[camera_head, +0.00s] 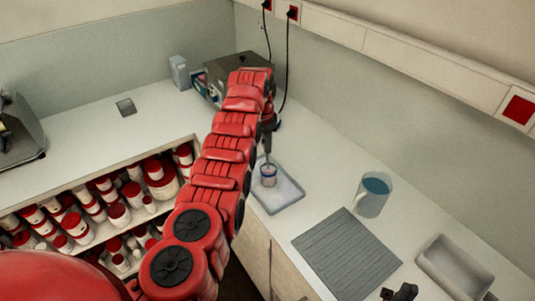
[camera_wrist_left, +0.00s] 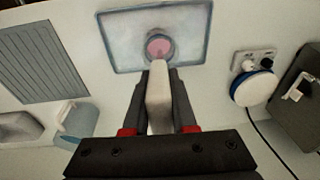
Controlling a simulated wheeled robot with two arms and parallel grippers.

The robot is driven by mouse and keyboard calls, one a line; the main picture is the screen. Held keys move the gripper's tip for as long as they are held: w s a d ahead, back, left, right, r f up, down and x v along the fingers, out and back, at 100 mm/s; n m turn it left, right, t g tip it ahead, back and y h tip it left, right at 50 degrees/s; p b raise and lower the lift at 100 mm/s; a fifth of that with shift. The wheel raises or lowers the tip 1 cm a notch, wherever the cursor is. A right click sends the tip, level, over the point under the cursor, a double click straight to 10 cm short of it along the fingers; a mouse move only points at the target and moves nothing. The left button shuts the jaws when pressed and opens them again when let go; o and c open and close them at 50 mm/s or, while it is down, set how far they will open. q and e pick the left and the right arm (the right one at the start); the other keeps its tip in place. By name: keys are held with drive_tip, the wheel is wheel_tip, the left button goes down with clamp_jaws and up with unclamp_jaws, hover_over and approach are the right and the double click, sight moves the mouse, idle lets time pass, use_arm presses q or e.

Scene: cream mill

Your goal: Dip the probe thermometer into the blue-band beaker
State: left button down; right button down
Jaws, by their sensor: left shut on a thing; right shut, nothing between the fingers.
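My left gripper (camera_wrist_left: 159,102) is shut on a pale, elongated thermometer (camera_wrist_left: 158,98), which points away from the wrist toward the beaker. The small beaker (camera_head: 268,177), with a bluish band and pinkish contents, stands upright on a shallow tray (camera_head: 286,194). In the left wrist view the thermometer's far end overlaps the near rim of the beaker (camera_wrist_left: 159,46). In the head view the left gripper (camera_head: 267,152) is above the beaker, partly hidden by my red arm. I cannot tell whether the tip is inside. My right gripper (camera_head: 400,293) is shut and empty at the bottom edge.
A mug with blue liquid (camera_head: 372,195), a grey ridged mat (camera_head: 345,255) and a white open tray (camera_head: 453,268) stand along the right counter. A dark metal box (camera_head: 235,68) stands in the back corner, with hanging cables (camera_head: 287,60). Shelves below hold red-and-white containers (camera_head: 118,213).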

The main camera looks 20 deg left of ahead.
use_arm(q)
drive_tip(key=shift+r+p, duration=0.4)
drive_tip(key=shift+r, duration=2.45)
drive_tip(key=shift+s+f, duration=0.1)
